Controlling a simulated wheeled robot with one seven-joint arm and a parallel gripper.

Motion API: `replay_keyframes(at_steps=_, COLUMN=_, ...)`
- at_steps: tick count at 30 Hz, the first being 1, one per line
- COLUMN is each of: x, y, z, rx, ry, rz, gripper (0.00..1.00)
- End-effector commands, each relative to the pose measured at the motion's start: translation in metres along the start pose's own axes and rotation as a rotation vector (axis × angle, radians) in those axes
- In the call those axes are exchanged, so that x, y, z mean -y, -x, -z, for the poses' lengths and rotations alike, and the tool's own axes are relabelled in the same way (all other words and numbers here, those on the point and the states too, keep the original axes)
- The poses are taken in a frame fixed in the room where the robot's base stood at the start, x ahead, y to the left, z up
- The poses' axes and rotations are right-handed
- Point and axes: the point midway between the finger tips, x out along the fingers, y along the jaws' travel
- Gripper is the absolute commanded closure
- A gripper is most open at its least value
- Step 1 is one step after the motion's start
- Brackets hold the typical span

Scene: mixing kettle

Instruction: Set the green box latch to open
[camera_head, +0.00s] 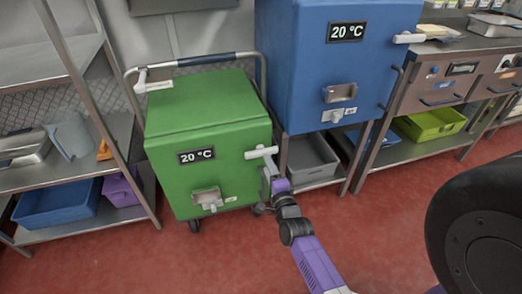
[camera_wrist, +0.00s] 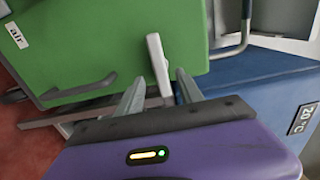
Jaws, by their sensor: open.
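The green box (camera_head: 210,150) stands on a wheeled cart, with a "20 °C" label on its front. It also shows in the wrist view (camera_wrist: 110,40). Its white latch (camera_head: 261,152) is a lever at the right edge of the front, lying roughly level in the head view. My gripper (camera_head: 268,172) is at the latch, just below it. In the wrist view, the latch (camera_wrist: 157,60) reaches down between my two open fingertips (camera_wrist: 160,80). The fingers stand on either side of it; I cannot tell whether either touches it.
A blue box (camera_head: 340,70) with its own white latch (camera_head: 408,38) stands on a steel table to the right. A grey bin (camera_head: 312,160) sits below it. A shelf with a blue bin (camera_head: 58,203) is at left. Red floor (camera_head: 180,265) is clear in front.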

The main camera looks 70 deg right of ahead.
Motion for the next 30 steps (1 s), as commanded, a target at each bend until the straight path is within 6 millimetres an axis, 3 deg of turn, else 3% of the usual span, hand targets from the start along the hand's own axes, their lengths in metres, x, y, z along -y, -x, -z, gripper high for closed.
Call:
replay_keyframes(at_steps=12, x=0.0, y=-0.047, z=0.0, rx=-0.001, ry=0.002, rz=0.0, gripper=0.56)
replay_keyframes(at_steps=30, x=0.0, y=-0.057, z=0.0, rx=0.0, ry=0.002, rz=-0.002, gripper=0.56)
